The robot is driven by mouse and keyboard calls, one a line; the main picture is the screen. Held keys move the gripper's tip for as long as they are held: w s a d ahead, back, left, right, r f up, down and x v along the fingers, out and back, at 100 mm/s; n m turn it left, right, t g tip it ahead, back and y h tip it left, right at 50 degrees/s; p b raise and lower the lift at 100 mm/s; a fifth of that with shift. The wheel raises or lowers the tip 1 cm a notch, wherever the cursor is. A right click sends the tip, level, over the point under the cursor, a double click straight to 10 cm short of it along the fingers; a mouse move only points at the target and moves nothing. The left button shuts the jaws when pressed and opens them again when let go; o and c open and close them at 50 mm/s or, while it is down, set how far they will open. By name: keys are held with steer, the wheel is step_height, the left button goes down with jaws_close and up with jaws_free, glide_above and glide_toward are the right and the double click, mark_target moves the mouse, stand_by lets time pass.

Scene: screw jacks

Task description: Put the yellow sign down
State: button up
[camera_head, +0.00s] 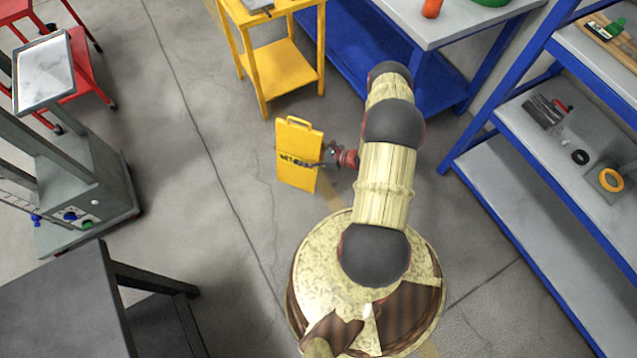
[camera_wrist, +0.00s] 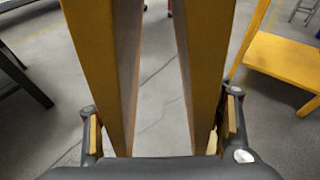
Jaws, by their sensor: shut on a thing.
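The yellow sign (camera_head: 298,170) is a folding floor sign with a handle slot at its top and dark lettering across its middle. It is upright on the left side of my gripper (camera_head: 322,158) in the head view. In the wrist view its two yellow panels (camera_wrist: 207,55) run away from the camera with a gap between them. My gripper's fingers sit outside the panels, one on each side, and are shut on the sign. Whether its lower edge touches the floor cannot be told.
Grey concrete floor (camera_head: 225,235) is open to the left of the sign. A yellow cart (camera_head: 280,68) stands behind it, with a blue-framed workbench (camera_head: 445,85) behind right. Blue shelving (camera_head: 540,200) is at right, a dark table (camera_head: 60,310) at front left, a grey machine (camera_head: 85,190) at left.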

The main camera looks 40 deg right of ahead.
steer(key=s+f+m+t+h, duration=0.1)
steer(key=s+f+m+h, duration=0.1)
steer(key=s+f, duration=0.5)
steer(key=s+f+m+h, duration=0.1)
steer(key=s+f+h, duration=0.1)
steer(key=s+f, duration=0.6)
steer(key=w+d+f+b, duration=0.4)
steer(key=w+f, duration=0.2)
steer(key=f, duration=0.1)
steer(key=w+d+f+b, duration=0.4)
steer(key=w+f, duration=0.3)
steer(key=f, duration=0.1)
steer(key=shift+w+d, duration=0.15)
steer(key=shift+w, duration=0.05)
steer(key=shift+f, duration=0.15)
steer(key=o, duration=1.8)
steer(key=shift+c, duration=0.2)
steer(key=shift+o, duration=0.5)
